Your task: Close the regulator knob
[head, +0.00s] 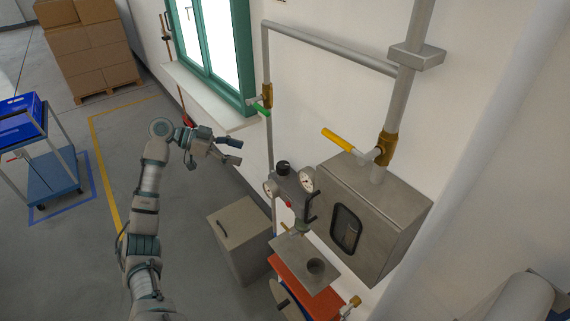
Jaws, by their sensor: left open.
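The regulator knob (283,167) looks like the small dark round knob on top of a grey regulator body (291,187) by the wall. Two round gauges flank this body, a left gauge (270,188) and a right gauge (307,179). My left gripper (237,151) is open and empty, left of the knob and apart from it, with its fingers pointing right. I cannot tell how far the knob is turned. My right gripper is not in view.
A yellow-handled valve (338,139) sits above a grey windowed cabinet (385,215). A green-handled valve (260,108) is on the thin pipe. A grey box (240,236) stands below my gripper. A blue cart (52,178) is at left. Floor between is clear.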

